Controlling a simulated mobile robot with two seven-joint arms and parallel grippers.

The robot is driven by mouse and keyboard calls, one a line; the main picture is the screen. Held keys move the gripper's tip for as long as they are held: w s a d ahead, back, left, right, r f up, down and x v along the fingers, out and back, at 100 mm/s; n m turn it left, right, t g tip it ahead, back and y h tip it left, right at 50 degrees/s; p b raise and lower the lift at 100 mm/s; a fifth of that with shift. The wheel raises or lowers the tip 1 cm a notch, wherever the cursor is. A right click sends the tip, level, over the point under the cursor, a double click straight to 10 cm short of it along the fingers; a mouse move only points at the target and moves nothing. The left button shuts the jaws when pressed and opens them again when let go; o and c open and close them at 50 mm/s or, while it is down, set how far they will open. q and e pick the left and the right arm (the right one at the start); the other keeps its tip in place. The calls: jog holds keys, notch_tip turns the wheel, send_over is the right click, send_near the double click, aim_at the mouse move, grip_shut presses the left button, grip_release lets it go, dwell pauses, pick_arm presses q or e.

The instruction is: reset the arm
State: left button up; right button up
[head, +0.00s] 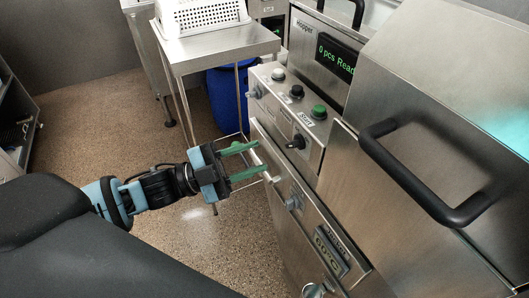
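My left gripper (254,160) reaches in from the left on its blue and black arm. Its two green fingers are spread apart with nothing between them. The fingers point right, toward the front of a stainless steel machine (285,150). The fingertips appear close to the machine's front edge; whether they touch it I cannot tell. My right gripper is not in view.
The machine carries several buttons, a green-lit display (337,58) and a black handle (420,180). A steel table (215,50) holds a white perforated basket (205,14). Speckled floor (100,125) is open at left.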

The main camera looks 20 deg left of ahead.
pick_arm(q)
jog(key=shift+s+a, duration=0.15)
jog(key=shift+a, duration=0.1)
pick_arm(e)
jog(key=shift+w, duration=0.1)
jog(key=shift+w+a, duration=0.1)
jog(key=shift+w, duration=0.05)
